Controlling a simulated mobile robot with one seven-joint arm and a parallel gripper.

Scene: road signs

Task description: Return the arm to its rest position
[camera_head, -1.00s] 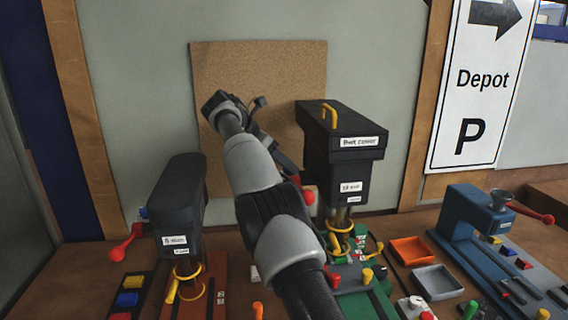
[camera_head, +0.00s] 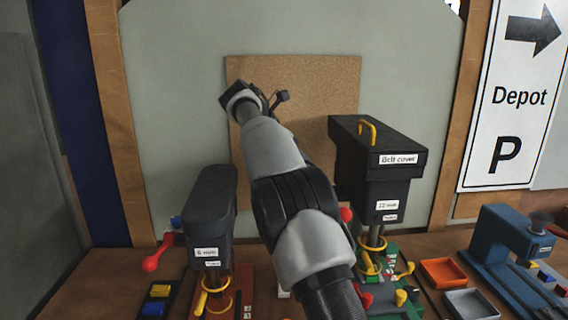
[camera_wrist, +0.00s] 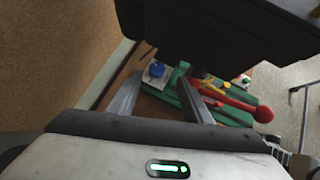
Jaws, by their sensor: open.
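My arm rises from the bottom middle of the head view, in front of the cork board (camera_head: 310,80). My gripper (camera_wrist: 157,97) is open and empty in the wrist view, with two grey fingers apart. In the head view the dark end of my arm lies over the board's left part; the fingertips are hard to make out there.
A black drill-like machine labelled "Belt cover" (camera_head: 375,145) stands close right of my arm. A smaller dark machine (camera_head: 210,205) stands left. A blue press (camera_head: 505,240), an orange tray (camera_head: 443,272) and a grey tray (camera_head: 470,303) are at right. A Depot sign (camera_head: 515,95) hangs behind.

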